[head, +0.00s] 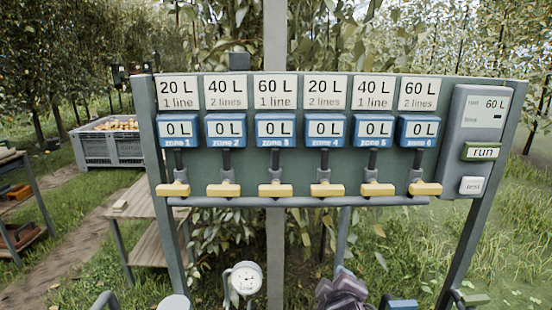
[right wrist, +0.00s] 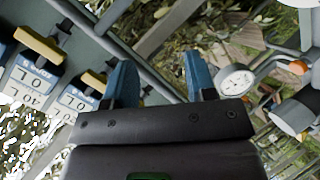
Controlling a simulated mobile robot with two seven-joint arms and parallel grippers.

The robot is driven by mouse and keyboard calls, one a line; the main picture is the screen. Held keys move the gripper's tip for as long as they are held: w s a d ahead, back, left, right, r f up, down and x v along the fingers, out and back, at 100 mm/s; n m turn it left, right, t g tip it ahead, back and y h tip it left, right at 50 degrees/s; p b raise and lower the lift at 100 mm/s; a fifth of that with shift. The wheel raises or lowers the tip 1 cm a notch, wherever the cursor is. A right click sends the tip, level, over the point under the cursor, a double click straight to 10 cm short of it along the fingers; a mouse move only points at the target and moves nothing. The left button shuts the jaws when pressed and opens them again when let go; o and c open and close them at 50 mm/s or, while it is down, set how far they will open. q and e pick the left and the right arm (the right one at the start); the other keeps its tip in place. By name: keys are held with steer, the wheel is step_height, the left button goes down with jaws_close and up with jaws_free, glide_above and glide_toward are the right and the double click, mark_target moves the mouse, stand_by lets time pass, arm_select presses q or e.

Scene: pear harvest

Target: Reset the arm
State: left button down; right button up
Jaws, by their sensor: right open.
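My right gripper (right wrist: 162,82) is open, with two blue fingers apart and nothing visible between them. A dark shape with blue on top (head: 341,287) at the bottom of the head view looks like this gripper, below the panel. The green-grey panel (head: 340,88) carries a row of valves with yellow handles (head: 275,190) under blue displays (head: 275,130), all reading 0 L. In the right wrist view the panel's displays (right wrist: 75,98) and handles (right wrist: 40,43) appear tilted at left, apart from the fingers. My left gripper is not in view.
A control box (head: 481,140) at the panel's right shows 60 L and a run button (head: 486,152). A round gauge (head: 245,278) stands below the panel; it also shows in the right wrist view (right wrist: 235,80). A wooden table (head: 150,238) and a grey fruit bin (head: 108,147) stand left.

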steer(key=s+d+f+m+g, duration=0.3)
steer(key=s+d+f+m, duration=0.15)
steer(key=s, duration=0.55)
steer(key=s+d+f+m+g, duration=0.3)
steer(key=s+d+f, duration=0.15)
steer(key=s, duration=0.45)
steer(key=s+d+f+m+g, duration=0.3)
steer(key=s+d, duration=0.3)
steer(key=s, duration=0.4)
steer(key=w+f+t+y, duration=0.1)
steer(key=w+f+t, duration=0.6)
steer(key=f, duration=0.3)
steer(key=shift+w+a+f+t+y, duration=0.15)
steer(key=shift+a+f+t+y, duration=0.15)
steer(key=shift+t, duration=0.2)
